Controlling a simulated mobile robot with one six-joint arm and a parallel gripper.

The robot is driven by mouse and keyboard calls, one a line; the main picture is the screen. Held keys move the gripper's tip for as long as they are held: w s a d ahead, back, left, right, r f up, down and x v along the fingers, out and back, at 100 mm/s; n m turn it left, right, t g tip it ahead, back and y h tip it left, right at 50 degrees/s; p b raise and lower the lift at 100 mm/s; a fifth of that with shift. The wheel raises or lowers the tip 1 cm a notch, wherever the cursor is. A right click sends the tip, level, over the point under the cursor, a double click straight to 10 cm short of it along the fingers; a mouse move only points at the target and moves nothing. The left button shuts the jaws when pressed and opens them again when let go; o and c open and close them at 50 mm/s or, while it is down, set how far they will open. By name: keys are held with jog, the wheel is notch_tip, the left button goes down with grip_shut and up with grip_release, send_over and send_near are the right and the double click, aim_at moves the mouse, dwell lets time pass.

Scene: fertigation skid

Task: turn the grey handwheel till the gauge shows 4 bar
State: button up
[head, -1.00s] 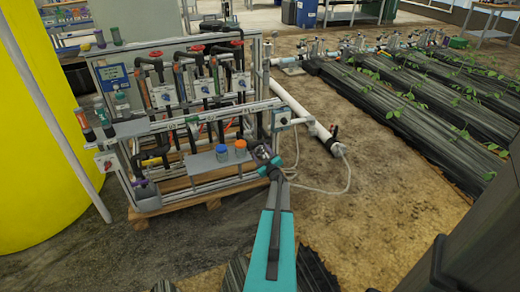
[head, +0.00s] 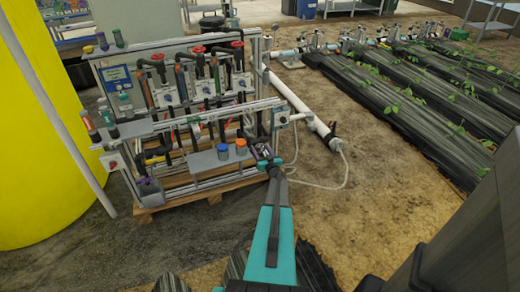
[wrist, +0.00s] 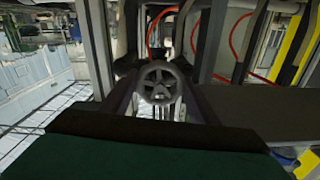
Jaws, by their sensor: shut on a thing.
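The grey handwheel (wrist: 159,82), dark and spoked, shows in the middle of the wrist view, between the two fingers of my gripper (wrist: 160,98). The gripper is shut on it. In the head view my gripper (head: 263,153) is at the front right corner of the skid, just right of the small shelf. The handwheel is too small and covered to make out there. I cannot make out a gauge dial or a reading in either view.
A blue-lidded jar (head: 222,151) and an orange-lidded jar (head: 241,146) stand on the shelf (head: 205,163) close left of my gripper. A white pipe (head: 300,108) and a pale hose (head: 330,186) lie to the right. A yellow tank (head: 35,150) stands at far left.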

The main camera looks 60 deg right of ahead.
jog(key=shift+w+f, duration=0.1)
jog(key=shift+w, duration=0.05)
jog(key=o, duration=1.1)
jog(key=shift+s, duration=0.2)
jog(key=shift+v, duration=6.8)
jog(key=shift+a, duration=0.1)
